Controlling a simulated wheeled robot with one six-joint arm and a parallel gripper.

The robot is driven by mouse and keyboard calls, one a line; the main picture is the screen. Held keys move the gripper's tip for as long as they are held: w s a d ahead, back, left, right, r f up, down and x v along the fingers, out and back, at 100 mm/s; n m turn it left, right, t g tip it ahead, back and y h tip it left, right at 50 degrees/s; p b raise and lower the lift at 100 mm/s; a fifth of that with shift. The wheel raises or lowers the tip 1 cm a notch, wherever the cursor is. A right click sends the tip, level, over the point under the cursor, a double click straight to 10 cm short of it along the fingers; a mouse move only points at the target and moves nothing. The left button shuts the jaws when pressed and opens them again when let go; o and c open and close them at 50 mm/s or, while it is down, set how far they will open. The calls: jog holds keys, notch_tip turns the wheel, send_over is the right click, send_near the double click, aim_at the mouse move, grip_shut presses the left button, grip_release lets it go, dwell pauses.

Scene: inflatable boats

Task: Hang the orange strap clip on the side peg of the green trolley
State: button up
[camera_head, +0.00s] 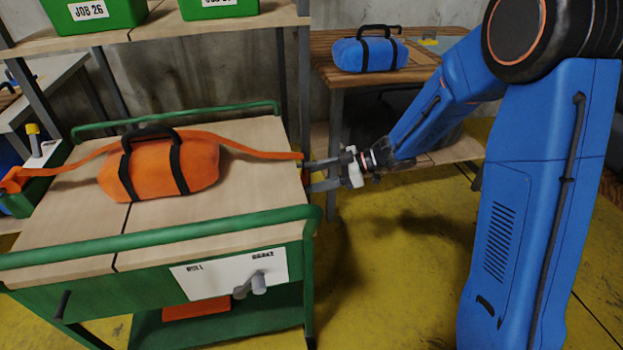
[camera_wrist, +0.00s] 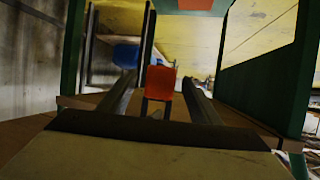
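The green trolley (camera_head: 200,236) has a wooden top with an orange bag (camera_head: 165,168) lying on it. An orange strap (camera_head: 258,153) runs from the bag to the right edge of the top. The orange strap clip (camera_wrist: 158,82) shows between my fingers in the wrist view, with gaps on both sides. My gripper (camera_head: 308,173) is at the trolley's right edge by the strap end, fingers apart; it also shows in the wrist view (camera_wrist: 160,85). A short dark peg-like piece (camera_head: 61,304) sticks out of the trolley's front left; I cannot tell if it is the side peg.
A lever (camera_head: 256,285) juts from a white brake plate (camera_head: 205,279) on the trolley's front. Green rails (camera_head: 160,240) edge the top. A bench (camera_head: 330,77) holds a blue bag (camera_head: 370,54). Green bins (camera_head: 95,15) stand on a shelf behind. Yellow floor (camera_head: 400,270) right of the trolley is clear.

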jog(key=shift+d, duration=0.1)
jog(key=v, duration=1.7)
jog(key=w+d+r+m+t+h, duration=0.5)
jog(key=w+r+t, duration=0.3)
jog(key=r+t, duration=0.2)
jog(key=s+d+r+m+t+h, duration=0.2)
jog(key=s+d+r+m+h, duration=0.15)
jog(key=d, duration=0.25)
jog(key=s+d+r+m+t+h, duration=0.1)
jog(key=s+d+r+m+h, duration=0.15)
jog(key=d+h, duration=0.3)
jog(key=s+d+f+m+g+h, duration=0.1)
jog(key=s+f+m+g, duration=0.1)
jog(key=s, duration=0.5)
jog(key=s+d+f+m+g, duration=0.1)
jog(key=s+d+f+m, duration=0.1)
jog(key=s, duration=0.5)
jog(key=s+d+f+m+g+h, duration=0.1)
jog(key=s+f+m+g, duration=0.15)
jog(key=s, duration=0.35)
jog(key=s+a+f+g+y, duration=0.1)
jog(key=s+a+f, duration=0.1)
jog(key=s, duration=0.3)
jog(key=s+a+f+g+y, duration=0.1)
jog(key=s+a+f, duration=0.1)
jog(key=s, duration=0.4)
jog(key=shift+s+a+m+y, duration=0.25)
jog(key=shift+a+m+y, duration=0.05)
jog(key=shift+m, duration=0.05)
